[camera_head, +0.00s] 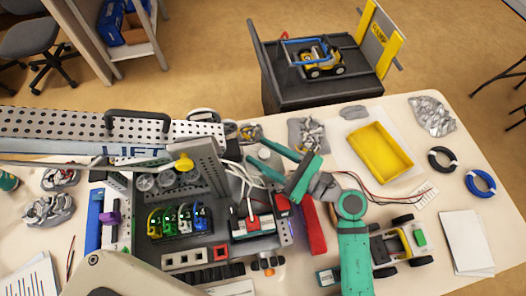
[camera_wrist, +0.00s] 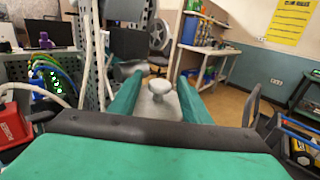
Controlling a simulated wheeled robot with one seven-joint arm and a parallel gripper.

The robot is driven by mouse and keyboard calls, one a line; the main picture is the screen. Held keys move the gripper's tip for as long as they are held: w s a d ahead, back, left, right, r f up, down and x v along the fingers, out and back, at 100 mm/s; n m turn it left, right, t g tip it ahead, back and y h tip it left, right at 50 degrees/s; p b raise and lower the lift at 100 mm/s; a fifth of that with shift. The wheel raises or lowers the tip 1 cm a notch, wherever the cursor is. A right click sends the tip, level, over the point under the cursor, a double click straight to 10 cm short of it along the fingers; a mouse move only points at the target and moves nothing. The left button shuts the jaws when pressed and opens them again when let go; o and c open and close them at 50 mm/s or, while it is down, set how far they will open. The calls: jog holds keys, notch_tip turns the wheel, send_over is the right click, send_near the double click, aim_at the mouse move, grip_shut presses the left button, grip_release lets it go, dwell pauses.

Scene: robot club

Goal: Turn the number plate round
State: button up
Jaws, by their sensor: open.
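No plate with a readable number shows. A yellow board with dark marks (camera_head: 380,38) stands at the right side of a black cart behind the table; I cannot tell if it is the number plate. My gripper (camera_head: 256,151) is over the middle of the table, its green fingers apart and pointing to the back left. In the wrist view the fingers (camera_wrist: 160,78) are open, with a pale grey round knob (camera_wrist: 158,91) showing between them. It appears untouched, but its distance is unclear. The gripper is well apart from the yellow board.
A dark tray with several coloured connectors (camera_head: 180,221) and a perforated metal frame (camera_head: 60,122) fill the left. A red battery-like box (camera_head: 252,228) lies near the gripper. A yellow tray (camera_head: 380,151), tape rolls (camera_head: 481,182) and a wheeled model (camera_head: 400,243) stand right. Loose cables cross the middle.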

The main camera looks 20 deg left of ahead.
jog(key=shift+s, duration=0.1)
jog(key=shift+c, duration=0.3)
jog(key=c, duration=1)
jog(key=shift+o, duration=0.2)
jog(key=shift+a+n+g, duration=0.1)
jog(key=shift+n+g, duration=0.2)
jog(key=shift+g, duration=0.1)
jog(key=n+g, duration=0.1)
jog(key=g, duration=0.2)
jog(key=n+g, duration=0.2)
jog(key=g, duration=0.1)
jog(key=shift+n, duration=0.3)
jog(key=n+g+h, duration=0.1)
jog(key=n+g, duration=0.1)
jog(key=g, duration=0.1)
jog(key=n+g+h, duration=0.2)
jog(key=n+g, duration=0.1)
jog(key=g, duration=0.1)
jog(key=shift+n+g, duration=0.3)
jog(key=n+g+h, duration=0.4)
jog(key=h, duration=0.1)
jog(key=shift+g+h, duration=0.3)
jog(key=shift+n+g+h, duration=0.5)
jog(key=shift+n+h, duration=0.5)
jog(key=shift+h, duration=0.4)
jog(key=shift+n+g+h, duration=0.5)
jog(key=shift+n+h, duration=0.5)
jog(key=shift+h, duration=0.4)
jog(key=shift+n+h, duration=0.5)
jog(key=shift+h, duration=0.1)
